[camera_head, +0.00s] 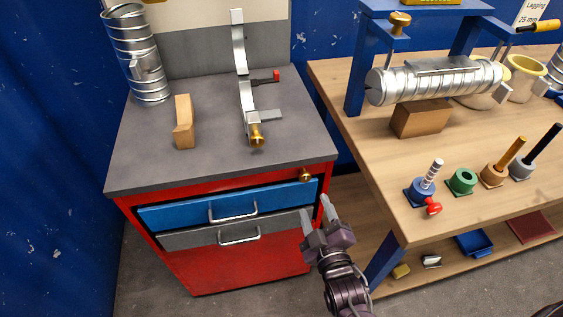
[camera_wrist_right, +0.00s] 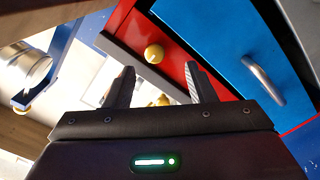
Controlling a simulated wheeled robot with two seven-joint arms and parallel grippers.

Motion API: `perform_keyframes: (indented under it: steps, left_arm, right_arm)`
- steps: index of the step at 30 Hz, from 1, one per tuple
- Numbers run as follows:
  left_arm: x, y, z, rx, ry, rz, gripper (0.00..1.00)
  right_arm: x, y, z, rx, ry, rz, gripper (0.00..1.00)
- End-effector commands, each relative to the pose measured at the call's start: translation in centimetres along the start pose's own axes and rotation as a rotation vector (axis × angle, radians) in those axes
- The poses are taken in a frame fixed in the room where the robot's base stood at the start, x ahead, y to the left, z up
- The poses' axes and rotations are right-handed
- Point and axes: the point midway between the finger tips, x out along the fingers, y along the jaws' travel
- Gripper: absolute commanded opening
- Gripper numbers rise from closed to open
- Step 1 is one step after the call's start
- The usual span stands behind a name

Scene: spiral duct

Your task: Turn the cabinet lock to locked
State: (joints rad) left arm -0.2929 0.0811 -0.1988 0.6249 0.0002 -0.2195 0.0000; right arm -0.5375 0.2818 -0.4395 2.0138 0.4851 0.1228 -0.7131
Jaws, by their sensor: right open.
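The cabinet lock shows as a small brass knob (camera_head: 305,175) on the red cabinet (camera_head: 250,270), at the upper right of its front, beside the blue drawer (camera_head: 180,215). It also shows in the right wrist view as a round brass knob (camera_wrist_right: 154,54) on the red frame. Whether it stands at locked or unlocked cannot be told. My right gripper (camera_head: 316,208) is open and empty, in front of the cabinet and just below the knob. In the right wrist view its fingers (camera_wrist_right: 160,75) point toward the knob, apart from it. My left gripper is not in view.
A grey drawer (camera_head: 205,238) lies under the blue one; both have protruding bar handles. The workbench (camera_head: 420,230) stands close on the right, with a spiral duct (camera_head: 440,82) and several tool holders. A clamp-like metal piece (camera_head: 242,60) and a wooden block (camera_head: 184,122) sit on the cabinet top.

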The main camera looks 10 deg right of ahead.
Motion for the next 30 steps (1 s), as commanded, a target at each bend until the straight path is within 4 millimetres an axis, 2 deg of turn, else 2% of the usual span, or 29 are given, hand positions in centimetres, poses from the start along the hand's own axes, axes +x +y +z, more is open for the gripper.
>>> perform_keyframes:
  steps: [5,11,18,28,30]
  left_arm:
    - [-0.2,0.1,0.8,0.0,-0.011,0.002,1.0]
    - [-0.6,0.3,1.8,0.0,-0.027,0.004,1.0]
    - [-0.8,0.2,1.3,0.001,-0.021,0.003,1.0]
    - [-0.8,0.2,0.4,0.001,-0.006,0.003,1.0]
    - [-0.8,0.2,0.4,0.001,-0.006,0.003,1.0]
  right_arm:
    - [1.2,0.8,-0.8,-0.003,0.013,0.017,0.5]
    - [4.5,0.8,-0.9,-0.002,0.014,0.018,0.5]
    - [7.3,0.8,-0.8,-0.001,0.011,0.015,0.5]
    - [7.7,0.7,-0.7,0.0,0.011,0.013,0.5]
    - [7.7,0.7,-0.7,0.0,0.011,0.013,0.42]
